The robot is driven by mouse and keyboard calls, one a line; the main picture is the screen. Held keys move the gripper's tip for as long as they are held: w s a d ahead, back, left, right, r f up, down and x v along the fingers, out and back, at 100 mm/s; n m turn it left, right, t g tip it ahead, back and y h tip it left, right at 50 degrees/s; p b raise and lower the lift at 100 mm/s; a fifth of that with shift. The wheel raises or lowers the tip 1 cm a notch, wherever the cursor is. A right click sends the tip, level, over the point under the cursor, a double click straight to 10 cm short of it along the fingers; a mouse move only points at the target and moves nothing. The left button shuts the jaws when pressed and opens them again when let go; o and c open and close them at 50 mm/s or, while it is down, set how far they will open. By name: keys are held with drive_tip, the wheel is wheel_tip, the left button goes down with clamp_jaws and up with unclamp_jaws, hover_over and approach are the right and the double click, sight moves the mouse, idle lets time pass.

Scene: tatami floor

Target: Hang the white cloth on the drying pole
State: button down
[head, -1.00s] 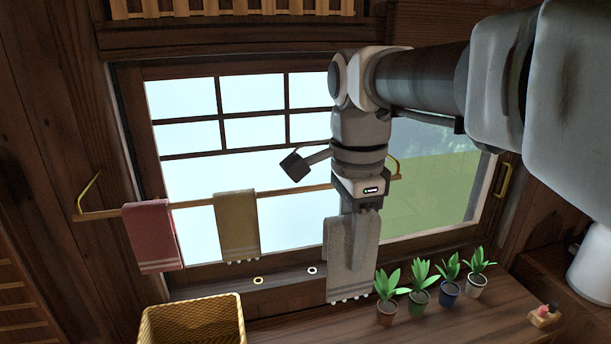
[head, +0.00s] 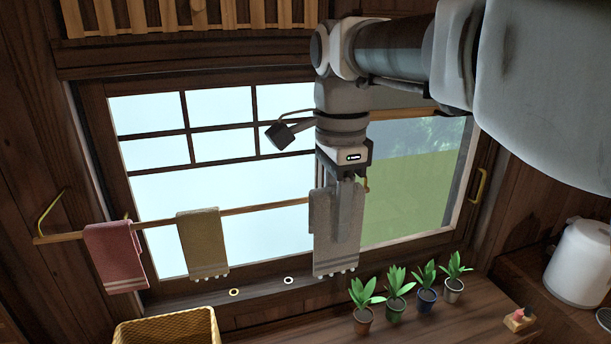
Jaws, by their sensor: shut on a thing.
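The white cloth (head: 324,235) hangs down in front of the window, near the right end of the drying pole (head: 265,207). My gripper (head: 346,228) points down and is shut on the cloth's upper part. The cloth's top edge is about level with the pole in the picture. The pole's line runs to the cloth's left edge, and cloth and fingers cover it there. I cannot tell whether the cloth lies over the pole or only in front of it.
A pink cloth (head: 116,258) and an olive cloth (head: 203,244) hang on the pole's left part. Below are a wicker basket (head: 168,329), several potted plants (head: 396,304) and two small rings on the sill. A white kettle (head: 580,262) stands at right.

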drive_tip(key=shift+w+a+r+p, duration=0.1)
drive_tip(key=shift+w+a+p, duration=0.7)
drive_tip(key=shift+w, duration=1.35)
drive_tip(key=shift+w+a+f+p, duration=0.1)
drive_tip(key=shift+w+a+p, duration=0.35)
drive_tip(key=shift+w+p, duration=1.3)
drive_tip(key=shift+w+a+r+p, duration=0.1)
drive_tip(key=shift+w+a+p, duration=0.45)
drive_tip(key=shift+w, duration=2.05)
wheel_tip(320, 180, down, 8)
drive_tip(key=b, duration=0.5)
drive_tip(key=shift+c, duration=2.2)
unclamp_jaws()
